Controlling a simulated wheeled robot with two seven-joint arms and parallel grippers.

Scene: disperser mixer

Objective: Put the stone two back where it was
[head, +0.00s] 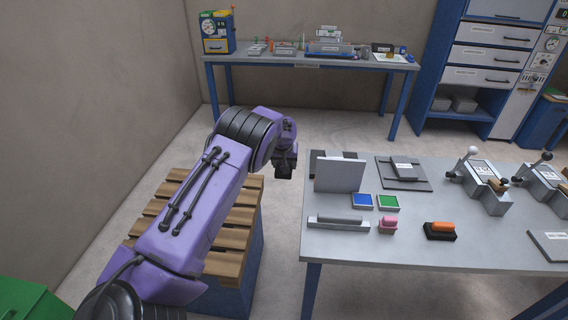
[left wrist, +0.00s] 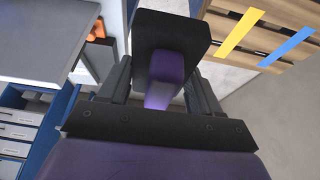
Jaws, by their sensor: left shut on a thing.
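My left gripper (head: 285,165) is over the gap between the wooden pallet and the grey table, in the air. In the left wrist view my left gripper (left wrist: 162,85) is shut on a dark block (left wrist: 170,22), which lies across the fingertips. A purple piece shows between the fingers; I cannot tell whether it belongs to the block. No label on the block is readable, so I cannot tell whether it is stone two. My right gripper is not in view.
The wooden pallet (head: 228,240) is left of the table (head: 480,235); yellow (left wrist: 240,32) and blue (left wrist: 287,47) strips lie on its slats. The table carries an upright grey plate (head: 340,174), blue (head: 362,201) and green (head: 388,202) pads, a grey bar (head: 338,222) and an orange-handled block (head: 440,230).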

